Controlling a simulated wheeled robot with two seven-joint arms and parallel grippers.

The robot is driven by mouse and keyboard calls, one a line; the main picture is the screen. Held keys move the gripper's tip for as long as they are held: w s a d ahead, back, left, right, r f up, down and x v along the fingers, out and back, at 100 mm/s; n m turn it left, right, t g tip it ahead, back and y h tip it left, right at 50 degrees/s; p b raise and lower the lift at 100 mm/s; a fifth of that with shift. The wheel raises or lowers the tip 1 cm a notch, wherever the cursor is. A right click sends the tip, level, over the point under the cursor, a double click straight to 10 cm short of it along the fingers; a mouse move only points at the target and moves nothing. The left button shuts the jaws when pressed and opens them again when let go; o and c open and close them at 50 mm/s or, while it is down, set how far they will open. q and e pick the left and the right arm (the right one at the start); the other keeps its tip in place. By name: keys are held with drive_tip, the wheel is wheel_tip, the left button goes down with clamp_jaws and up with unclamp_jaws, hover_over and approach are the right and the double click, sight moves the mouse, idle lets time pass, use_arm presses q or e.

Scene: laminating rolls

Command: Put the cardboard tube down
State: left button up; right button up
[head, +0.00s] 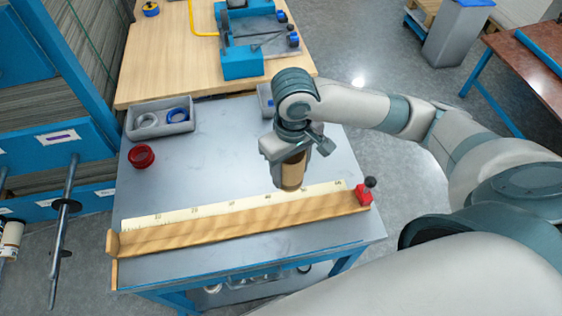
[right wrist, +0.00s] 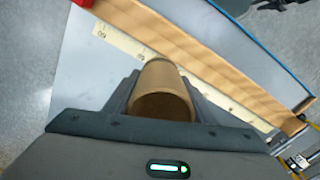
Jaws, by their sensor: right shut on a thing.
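The brown cardboard tube (head: 292,172) is upright in my right gripper (head: 292,160), over the grey table near the ruler. In the right wrist view the tube (right wrist: 163,92) sits between the two fingers of my right gripper (right wrist: 160,98), and its open end faces the camera. The fingers are shut on its sides. Whether the tube's far end touches the table I cannot tell. My left gripper is not in either view.
A wooden board (head: 230,223) with a pale ruler strip (head: 220,203) and a red clamp (head: 362,195) lies along the table's (head: 200,170) front. A red ring (head: 141,156) and a grey tray (head: 160,118) with rings are at left. The table's middle is clear.

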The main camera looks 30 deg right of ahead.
drive_tip(key=w+d+f, duration=0.1)
drive_tip(key=w, duration=0.1)
drive_tip(key=w+d+f, duration=0.1)
drive_tip(key=w+f, duration=0.2)
drive_tip(key=w, duration=0.2)
drive_tip(key=shift+d+f+p, duration=0.25)
drive_tip(key=shift+d+p, duration=0.15)
drive_tip(key=shift+s+f+p, duration=0.1)
drive_tip(key=shift+f+p, duration=0.4)
drive_tip(key=shift+f, duration=1.55)
drive_tip(key=o, duration=1.1)
drive_tip(key=shift+f, duration=0.1)
drive_tip(key=shift+c, duration=0.2)
